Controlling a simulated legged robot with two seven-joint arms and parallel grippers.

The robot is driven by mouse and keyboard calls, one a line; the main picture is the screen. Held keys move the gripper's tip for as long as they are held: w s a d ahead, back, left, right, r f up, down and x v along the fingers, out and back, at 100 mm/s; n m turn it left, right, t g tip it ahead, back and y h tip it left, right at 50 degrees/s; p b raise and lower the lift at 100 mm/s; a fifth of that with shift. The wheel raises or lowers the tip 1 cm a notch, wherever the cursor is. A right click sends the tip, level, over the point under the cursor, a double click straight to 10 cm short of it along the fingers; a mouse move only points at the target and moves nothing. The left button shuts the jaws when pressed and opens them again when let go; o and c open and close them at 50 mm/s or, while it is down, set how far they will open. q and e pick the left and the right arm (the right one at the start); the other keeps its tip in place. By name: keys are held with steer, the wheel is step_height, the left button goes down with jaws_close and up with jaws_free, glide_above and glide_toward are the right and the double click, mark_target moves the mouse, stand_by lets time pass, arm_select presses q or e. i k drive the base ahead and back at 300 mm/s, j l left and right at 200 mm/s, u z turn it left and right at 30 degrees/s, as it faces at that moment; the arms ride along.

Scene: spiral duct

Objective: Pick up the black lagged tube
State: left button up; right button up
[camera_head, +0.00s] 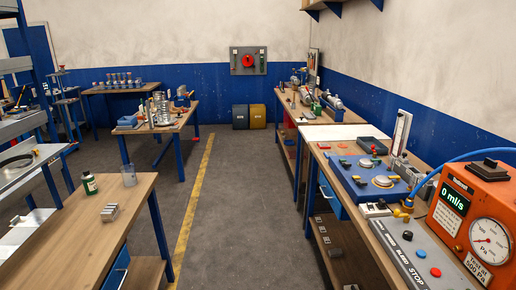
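I cannot pick out the black lagged tube for certain. Dark cylindrical items (335,102) lie on the far right bench (321,119), too small to tell apart. A dark object (335,253) sits on the lower shelf under the near right bench, and its shape is unclear. Neither of my grippers shows in the head view.
An orange gauge box (478,220) and a blue panel (365,181) sit on the right bench. Grey floor (245,195) with a yellow line (193,195) is clear between.

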mark_target(326, 96)
steer(key=i, duration=1.3)
steer(key=i+j+u, duration=0.15)
steer(key=i, duration=1.15)
steer(key=i+l, duration=0.1)
steer(key=i, duration=1.15)
steer(key=i+l+u, duration=0.1)
steer(key=i, duration=1.2)
steer(key=i+z, duration=0.1)
steer(key=i, duration=0.65)
steer(key=i+j+z, duration=0.1)
steer(key=i, duration=0.65)
steer(key=i+j+z, duration=0.1)
steer(key=i, duration=0.65)
steer(key=i+z, duration=0.45)
steer(key=i+j+z, duration=0.1)
steer(key=z, duration=0.35)
steer(key=i+j+z, duration=0.25)
steer(key=i+z, duration=0.2)
steer(key=i+j+z, duration=0.2)
steer(key=z, duration=0.25)
steer(key=j, duration=0.1)
